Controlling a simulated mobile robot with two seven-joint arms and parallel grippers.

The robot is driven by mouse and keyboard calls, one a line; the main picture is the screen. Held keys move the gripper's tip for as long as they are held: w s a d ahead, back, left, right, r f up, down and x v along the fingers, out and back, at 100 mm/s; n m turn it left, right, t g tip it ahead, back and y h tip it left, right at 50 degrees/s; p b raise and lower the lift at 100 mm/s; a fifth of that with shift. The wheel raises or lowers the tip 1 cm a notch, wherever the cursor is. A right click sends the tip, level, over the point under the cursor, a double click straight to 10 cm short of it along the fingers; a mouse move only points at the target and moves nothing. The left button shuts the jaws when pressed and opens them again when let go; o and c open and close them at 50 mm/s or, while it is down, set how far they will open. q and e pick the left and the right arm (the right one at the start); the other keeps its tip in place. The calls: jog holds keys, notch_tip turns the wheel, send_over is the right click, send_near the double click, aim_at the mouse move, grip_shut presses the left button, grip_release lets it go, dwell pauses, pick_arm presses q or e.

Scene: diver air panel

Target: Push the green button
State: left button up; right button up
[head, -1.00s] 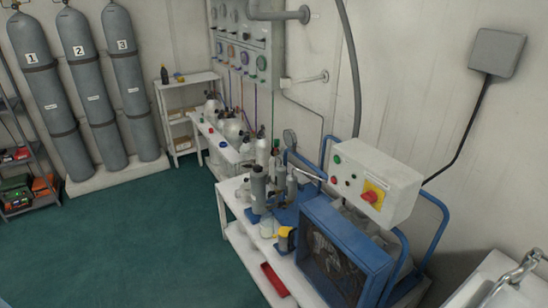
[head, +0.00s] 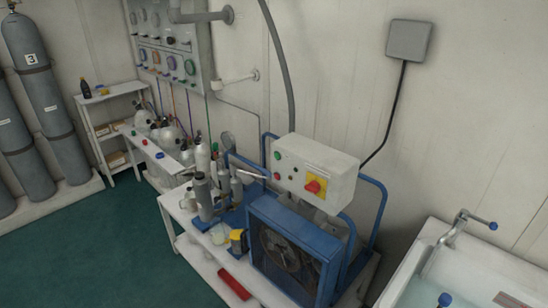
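The green button (head: 278,156) is a small round button at the upper left of the front face of a white control box (head: 328,174). A red button (head: 277,177) sits below it on the same face. A red rotary switch on a yellow plate (head: 314,186) is at the right of that face, with small dark fittings between. The box sits above a blue-framed compressor (head: 290,250). Neither of my grippers shows in the head view.
A white bench (head: 185,212) with cylinders and small tools stands left of the compressor. A water-filled basin with a tap (head: 455,240) is at the right. Blue tube rails (head: 378,215) flank the box. Green floor (head: 100,250) is clear at the lower left.

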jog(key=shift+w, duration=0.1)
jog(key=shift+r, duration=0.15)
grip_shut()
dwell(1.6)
